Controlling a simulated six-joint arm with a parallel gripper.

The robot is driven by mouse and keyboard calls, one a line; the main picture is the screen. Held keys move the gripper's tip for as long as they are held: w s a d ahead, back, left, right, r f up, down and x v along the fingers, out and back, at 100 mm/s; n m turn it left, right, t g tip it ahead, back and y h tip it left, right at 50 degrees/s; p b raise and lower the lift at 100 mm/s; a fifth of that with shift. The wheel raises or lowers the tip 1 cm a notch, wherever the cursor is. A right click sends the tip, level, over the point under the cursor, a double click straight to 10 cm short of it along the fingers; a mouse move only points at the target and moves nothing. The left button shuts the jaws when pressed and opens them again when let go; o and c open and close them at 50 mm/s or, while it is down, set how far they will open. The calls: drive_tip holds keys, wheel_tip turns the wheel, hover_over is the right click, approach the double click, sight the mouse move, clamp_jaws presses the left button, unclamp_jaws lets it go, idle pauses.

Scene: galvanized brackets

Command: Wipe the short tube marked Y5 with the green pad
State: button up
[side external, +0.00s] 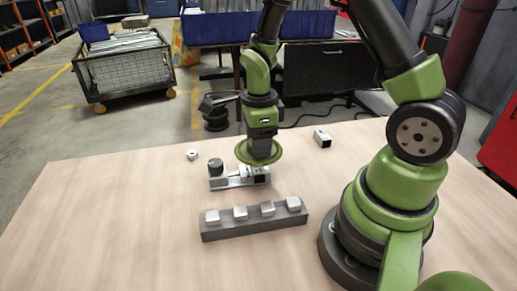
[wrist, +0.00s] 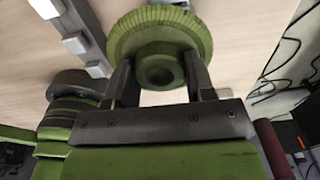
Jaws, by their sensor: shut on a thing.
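My gripper (side external: 262,136) points down and is shut on the hub of the round green pad (side external: 244,153). In the wrist view my gripper (wrist: 158,75) has one finger on each side of the hub, and the pad (wrist: 125,38) spreads out beyond the fingertips. In the side view the pad is over the right part of a grey clamp fixture (side external: 223,183). A short square tube (side external: 259,179) with a dark open end sits in the fixture under the pad. I cannot tell whether pad and tube touch. No Y5 mark is legible.
A dark grey bar (side external: 254,229) with several pale blocks on top lies in front of the fixture. Another short square tube (side external: 322,137) stands back right, and a small pale piece (side external: 192,154) lies back left. The table's left side is clear.

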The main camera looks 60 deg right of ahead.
drive_tip(key=shift+r, duration=1.3)
